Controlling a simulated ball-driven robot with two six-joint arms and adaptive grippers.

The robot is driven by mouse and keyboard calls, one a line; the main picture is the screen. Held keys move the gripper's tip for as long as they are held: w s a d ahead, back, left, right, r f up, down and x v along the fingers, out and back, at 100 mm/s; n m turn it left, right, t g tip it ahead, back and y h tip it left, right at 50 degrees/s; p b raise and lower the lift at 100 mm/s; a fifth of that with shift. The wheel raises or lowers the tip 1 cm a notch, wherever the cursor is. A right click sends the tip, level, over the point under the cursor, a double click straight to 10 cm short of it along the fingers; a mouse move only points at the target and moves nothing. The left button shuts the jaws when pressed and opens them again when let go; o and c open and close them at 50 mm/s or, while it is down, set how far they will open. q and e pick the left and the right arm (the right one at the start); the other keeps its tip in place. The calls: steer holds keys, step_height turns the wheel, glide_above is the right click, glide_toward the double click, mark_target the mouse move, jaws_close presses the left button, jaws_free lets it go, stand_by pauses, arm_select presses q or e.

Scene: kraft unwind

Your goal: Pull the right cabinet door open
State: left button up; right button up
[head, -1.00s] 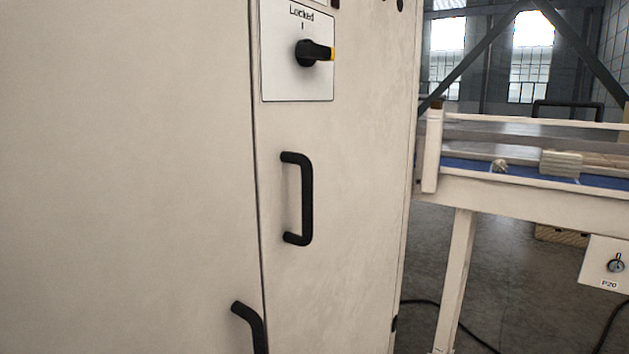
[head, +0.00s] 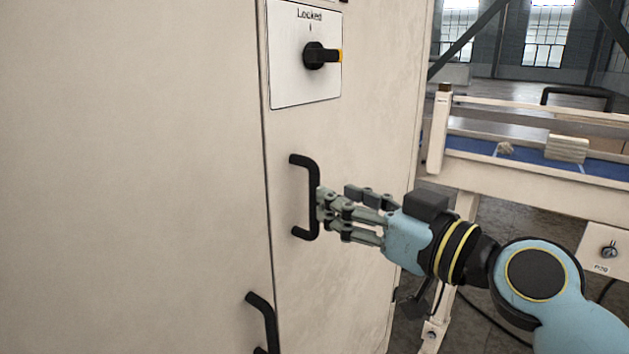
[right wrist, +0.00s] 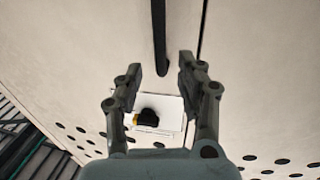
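The right cabinet door (head: 350,270) is a tall, narrow cream panel, flush with its neighbour. Its black bar handle (head: 312,200) is upright; it also shows in the right wrist view (right wrist: 160,35). My right gripper (head: 330,202) comes in from the right with its fingertips at the handle's middle. In the right wrist view the fingers (right wrist: 161,68) are spread, with the bar in the gap between them. I cannot tell whether either finger touches it. Above the handle, a rotary switch (head: 316,56) under the word "Locked" has its yellow tip pointing right. My left gripper is not visible.
The left cabinet panel (head: 130,180) fills the left side, with a second black handle (head: 264,318) low beside the seam. A conveyor frame (head: 540,182) with a blue belt stands at the right behind my arm. Grey floor shows below it.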

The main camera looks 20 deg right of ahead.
mark_target(315, 228)
steer(key=p+x, duration=0.1)
steer(key=x, duration=0.5)
steer(key=shift+w+a, duration=0.1)
jaws_close()
stand_by(0.4)
